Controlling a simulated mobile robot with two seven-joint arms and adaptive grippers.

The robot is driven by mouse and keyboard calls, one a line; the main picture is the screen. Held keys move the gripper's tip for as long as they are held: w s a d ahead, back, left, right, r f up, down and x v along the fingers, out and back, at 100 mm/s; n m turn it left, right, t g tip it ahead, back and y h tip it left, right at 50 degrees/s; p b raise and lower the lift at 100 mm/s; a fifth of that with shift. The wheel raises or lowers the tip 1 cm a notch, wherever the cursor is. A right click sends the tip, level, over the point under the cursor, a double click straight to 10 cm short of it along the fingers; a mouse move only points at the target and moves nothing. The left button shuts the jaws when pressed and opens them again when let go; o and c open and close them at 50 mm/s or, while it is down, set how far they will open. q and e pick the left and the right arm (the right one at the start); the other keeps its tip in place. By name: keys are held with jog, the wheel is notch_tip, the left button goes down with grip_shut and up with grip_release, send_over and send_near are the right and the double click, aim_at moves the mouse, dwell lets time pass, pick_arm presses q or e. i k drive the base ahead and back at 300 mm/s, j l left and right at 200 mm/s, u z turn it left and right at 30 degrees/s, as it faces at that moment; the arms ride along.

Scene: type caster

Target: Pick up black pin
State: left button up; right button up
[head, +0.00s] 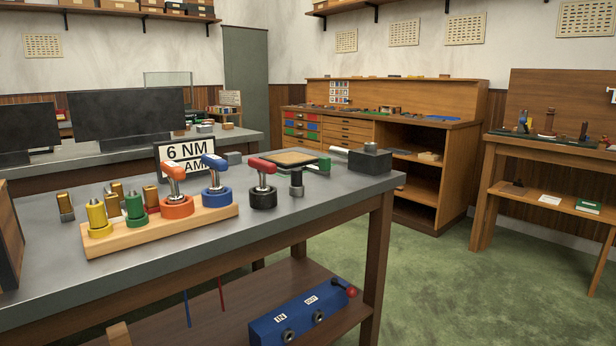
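A small black pin-like piece (296,184) stands upright on the grey-topped workbench (330,210), in front of a square tan-topped pad. I cannot be sure it is the black pin. Left of it, a black round base (263,199) holds an upright piece with a red handle (262,165). A wooden rack (160,233) further left holds yellow (97,217), green (134,208), orange (177,205) and blue (217,194) pieces. The orange and blue ones carry handled tools. Neither of my grippers is in view.
A "6 NM" sign (187,152) stands behind the rack. The tan-topped pad (289,158) and a dark block with a grey cylinder (370,161) sit at the right end. A blue box (300,316) lies on the lower shelf. Green floor (450,290) is clear to the right.

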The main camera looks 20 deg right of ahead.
aim_at(296, 175)
jog(key=i+l+u, duration=0.1)
jog(key=l, duration=2.2)
